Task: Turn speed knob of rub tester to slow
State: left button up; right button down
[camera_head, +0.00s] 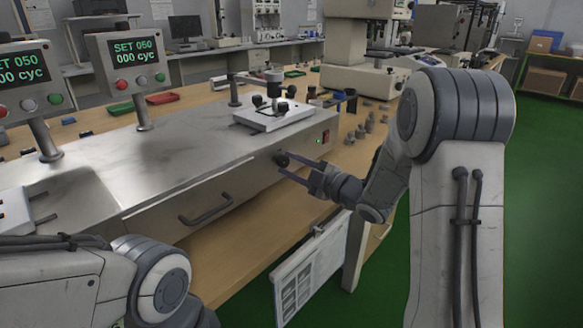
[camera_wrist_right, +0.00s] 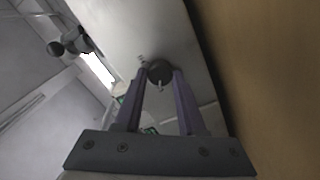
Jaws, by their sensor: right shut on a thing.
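The rub tester (camera_head: 160,165) is a long grey metal machine on a wooden table. Its round black speed knob (camera_head: 281,159) sits on the front face near the right end. My right gripper (camera_head: 286,166) reaches the knob from the right and front. In the right wrist view the knob (camera_wrist_right: 160,72) lies between the two finger ends, and the fingers are shut on it. The knob's markings are too small to read. My left arm (camera_head: 150,275) shows at the bottom left, but its gripper is outside the frame.
A red switch (camera_head: 325,136) and a small green light are to the right of the knob. A drawer handle (camera_head: 206,209) sticks out at the left. Two display boxes (camera_head: 129,59) read SET 050. Several small grey weights (camera_head: 369,122) stand on the table beyond the tester.

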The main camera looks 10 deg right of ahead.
jog(key=shift+f, duration=0.1)
jog(key=c, duration=0.5)
grip_release()
jog(key=v, duration=1)
jog(key=shift+s+d+p, duration=0.1)
jog(key=shift+s+p, duration=0.1)
jog(key=shift+p, duration=0.2)
